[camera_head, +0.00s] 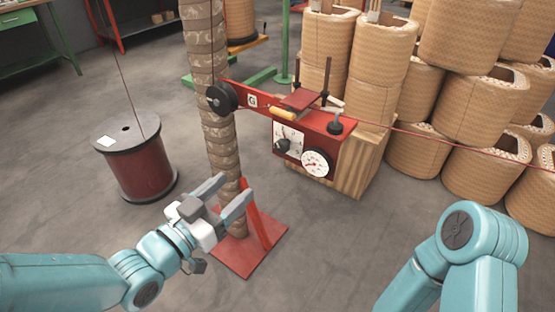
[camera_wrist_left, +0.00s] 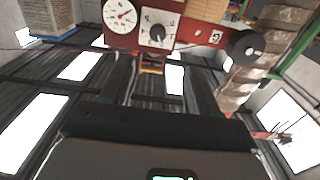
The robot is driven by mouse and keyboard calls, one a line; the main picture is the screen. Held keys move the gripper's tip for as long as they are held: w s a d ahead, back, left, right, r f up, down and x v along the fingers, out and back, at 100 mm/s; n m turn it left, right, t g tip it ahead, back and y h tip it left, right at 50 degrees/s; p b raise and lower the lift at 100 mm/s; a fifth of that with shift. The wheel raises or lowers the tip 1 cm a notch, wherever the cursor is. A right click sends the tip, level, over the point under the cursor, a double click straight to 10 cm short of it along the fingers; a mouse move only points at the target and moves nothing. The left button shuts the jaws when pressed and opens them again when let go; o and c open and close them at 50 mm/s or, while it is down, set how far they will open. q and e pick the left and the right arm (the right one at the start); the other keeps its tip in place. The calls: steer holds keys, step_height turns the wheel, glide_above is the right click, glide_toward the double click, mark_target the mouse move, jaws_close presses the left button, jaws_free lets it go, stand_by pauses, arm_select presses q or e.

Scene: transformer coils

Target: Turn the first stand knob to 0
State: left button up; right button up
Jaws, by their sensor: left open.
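The stand is a red box on a wooden block, with a black knob (camera_head: 283,145) on a white scale plate on its front face. The knob also shows in the left wrist view (camera_wrist_left: 157,33), at the top middle. A round white gauge (camera_head: 317,163) with a red needle sits beside the knob; it also shows in the left wrist view (camera_wrist_left: 120,15). My left gripper (camera_head: 235,188) is open and empty, below and left of the knob and apart from it. My right arm shows at the lower right, but its gripper is out of view. The scale's numbers are too small to read.
A wrapped column (camera_head: 213,105) on a red base plate (camera_head: 262,258) stands close to my left gripper. A dark red wire spool (camera_head: 140,165) stands on the floor at the left. Several woven coils (camera_head: 470,40) are stacked at the right. A red wire runs right from the stand.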

mark_target(279, 150)
arm_select(q)
steer(key=x, duration=1.5)
steer(key=shift+d+f+b, duration=0.1)
steer(key=shift+d+b, duration=0.2)
steer(key=shift+b, duration=0.1)
steer(key=shift+a, duration=0.1)
steer(key=c, duration=1)
